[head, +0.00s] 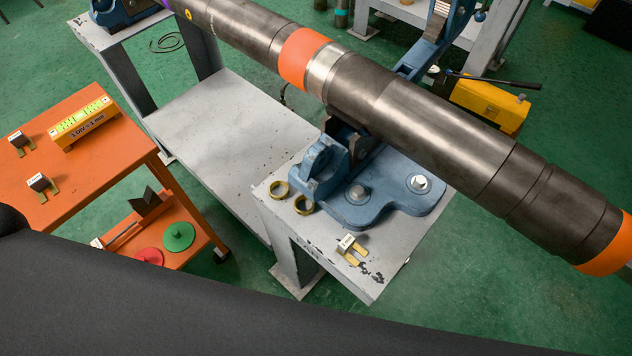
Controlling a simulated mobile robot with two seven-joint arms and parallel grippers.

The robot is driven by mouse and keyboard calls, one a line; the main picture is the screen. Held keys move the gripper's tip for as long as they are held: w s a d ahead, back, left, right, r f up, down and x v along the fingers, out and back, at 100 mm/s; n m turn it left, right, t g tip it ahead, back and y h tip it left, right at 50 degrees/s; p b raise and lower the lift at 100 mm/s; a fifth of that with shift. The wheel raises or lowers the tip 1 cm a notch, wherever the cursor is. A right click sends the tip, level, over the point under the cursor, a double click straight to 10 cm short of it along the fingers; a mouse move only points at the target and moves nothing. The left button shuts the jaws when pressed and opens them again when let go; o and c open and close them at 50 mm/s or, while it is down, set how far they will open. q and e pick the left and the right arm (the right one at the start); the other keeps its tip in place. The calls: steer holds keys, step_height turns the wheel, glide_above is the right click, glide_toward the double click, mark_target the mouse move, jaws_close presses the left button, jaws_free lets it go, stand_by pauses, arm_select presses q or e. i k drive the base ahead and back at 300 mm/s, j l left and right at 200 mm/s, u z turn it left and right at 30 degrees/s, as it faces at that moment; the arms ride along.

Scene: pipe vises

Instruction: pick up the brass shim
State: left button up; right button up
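A brass forked shim (355,257) with a white-labelled block on it lies on the grey stand, near its front corner. Two similar forked shims with labelled blocks lie on the orange cart: one nearer shim (43,191) and one farther shim (22,150). The label text is too small to read. Neither of my grippers shows; a large dark part of my own body crosses the bottom of the view and hides the near floor.
Two brass rings (279,189) lie beside the blue vise (376,198) on the stand (338,287). A long steel pipe (434,119) runs diagonally above. The orange cart (92,180) carries a yellow level (84,122); red and green discs (179,236) sit on its lower shelf.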

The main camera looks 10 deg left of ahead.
mark_target(18, 140)
steer(key=u, duration=2)
steer(key=i+u, duration=0.15)
steer(key=u, duration=0.25)
steer(key=i+u, duration=0.15)
steer(key=u, duration=0.3)
